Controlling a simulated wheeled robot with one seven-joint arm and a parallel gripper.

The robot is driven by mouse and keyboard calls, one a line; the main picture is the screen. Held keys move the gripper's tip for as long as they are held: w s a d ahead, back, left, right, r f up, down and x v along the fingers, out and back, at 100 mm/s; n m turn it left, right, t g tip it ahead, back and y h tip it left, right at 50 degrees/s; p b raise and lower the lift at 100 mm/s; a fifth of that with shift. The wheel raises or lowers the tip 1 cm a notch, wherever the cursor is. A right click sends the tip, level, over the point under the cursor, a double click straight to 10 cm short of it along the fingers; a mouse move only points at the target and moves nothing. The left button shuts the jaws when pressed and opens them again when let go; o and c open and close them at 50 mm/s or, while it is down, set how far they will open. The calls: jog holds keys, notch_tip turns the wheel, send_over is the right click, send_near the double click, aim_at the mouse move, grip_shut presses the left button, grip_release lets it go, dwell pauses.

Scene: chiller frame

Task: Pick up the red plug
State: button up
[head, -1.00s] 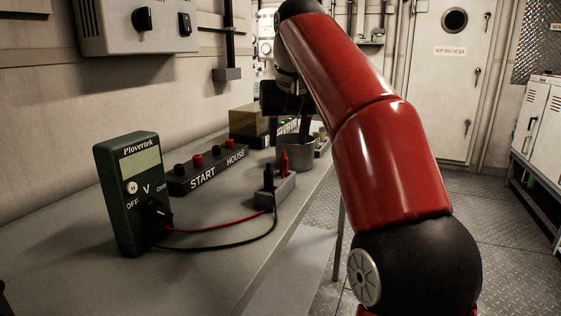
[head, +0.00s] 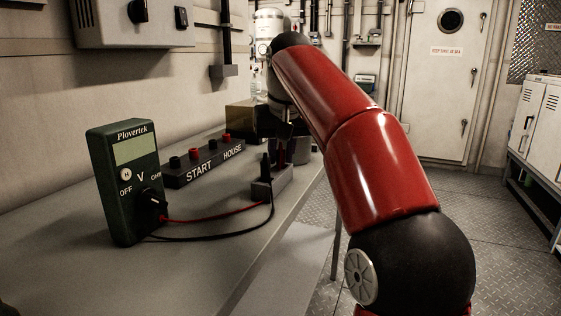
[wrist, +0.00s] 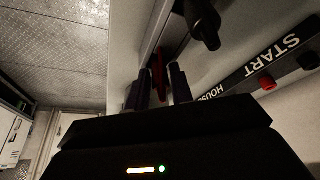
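The red plug (wrist: 158,72) stands between the two fingertips of my gripper (wrist: 158,80) in the wrist view. A gap shows on each side of it, so my gripper is open around the plug, not shut on it. In the head view my gripper (head: 284,138) is low over the grey holder block (head: 272,186) and hides the red plug. The black plug (head: 265,164) stands upright in the same block, just left of the gripper; it also shows in the wrist view (wrist: 204,24).
A green multimeter (head: 128,190) stands at the left, with red (head: 215,212) and black (head: 205,238) leads running toward the block. A dark START/HOUSE terminal strip (head: 205,163) lies behind. A metal cup (head: 303,150) is partly hidden behind my gripper. The bench front is clear.

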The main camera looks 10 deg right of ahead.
aim_at(281, 145)
grip_shut()
notch_tip(281, 145, up, 8)
jog(key=p, duration=0.3)
jog(key=shift+w, duration=0.1)
jog(key=shift+r, duration=0.95)
